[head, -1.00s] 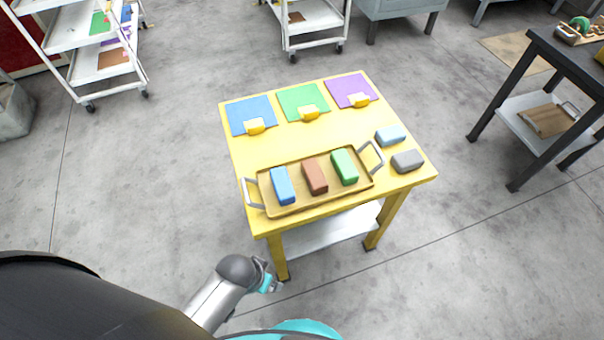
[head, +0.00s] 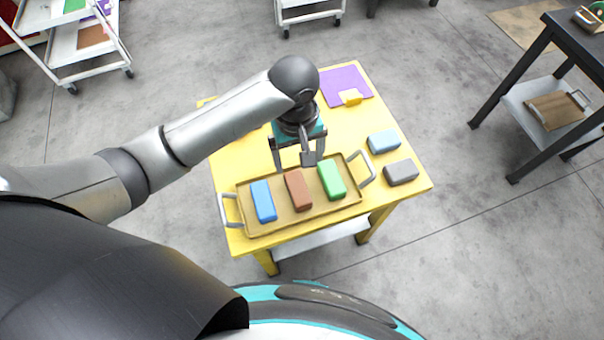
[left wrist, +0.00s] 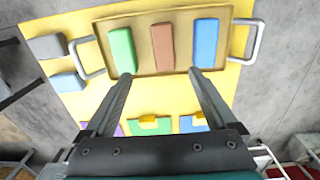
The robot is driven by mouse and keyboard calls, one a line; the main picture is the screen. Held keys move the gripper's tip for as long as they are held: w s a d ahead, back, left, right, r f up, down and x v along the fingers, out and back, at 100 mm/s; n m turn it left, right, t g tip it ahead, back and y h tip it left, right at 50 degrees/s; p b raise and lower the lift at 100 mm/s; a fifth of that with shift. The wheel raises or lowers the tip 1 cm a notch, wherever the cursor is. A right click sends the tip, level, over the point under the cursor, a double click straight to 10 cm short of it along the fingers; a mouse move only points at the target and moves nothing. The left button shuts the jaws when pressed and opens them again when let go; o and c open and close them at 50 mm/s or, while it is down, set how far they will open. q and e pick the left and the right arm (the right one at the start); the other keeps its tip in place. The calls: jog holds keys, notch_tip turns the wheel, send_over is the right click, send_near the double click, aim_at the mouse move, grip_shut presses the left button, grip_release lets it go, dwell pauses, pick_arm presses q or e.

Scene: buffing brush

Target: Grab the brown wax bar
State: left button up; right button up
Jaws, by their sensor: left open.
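The brown wax bar (head: 298,190) lies in the middle of a tan tray (head: 284,222) on the yellow table, between a blue bar (head: 263,201) and a green bar (head: 331,180). In the left wrist view the brown bar (left wrist: 163,46) shows near the top, between the green bar (left wrist: 123,50) and the blue bar (left wrist: 206,42). My left gripper (head: 295,165) is open and empty above the tray's far edge, its fingers apart. In the left wrist view its fingertips (left wrist: 160,74) frame the lower end of the brown bar. My right gripper is out of view.
The tray has raised metal handles at its left (head: 229,210) and right (head: 363,169) ends. A light blue block (head: 383,142) and a grey block (head: 401,173) lie right of it. A purple sheet (head: 345,82) with a yellow piece lies at the back.

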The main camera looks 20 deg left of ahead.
pick_arm(q)
jog(key=b, duration=0.3)
send_over(298, 187)
jog(key=f, duration=0.8)
jog(key=shift+w+f, duration=0.25)
jog(key=shift+f, duration=0.15)
jog(key=shift+s+f+b, duration=0.1)
jog(key=shift+f+b, duration=0.45)
jog(key=shift+f, duration=0.25)
jog(key=f+b, duration=0.2)
jog(key=f, duration=0.2)
jog(key=shift+s+f, duration=0.2)
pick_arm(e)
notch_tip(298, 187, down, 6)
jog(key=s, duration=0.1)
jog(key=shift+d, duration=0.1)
pick_arm(q)
jog(key=shift+r, duration=0.1)
grip_shut()
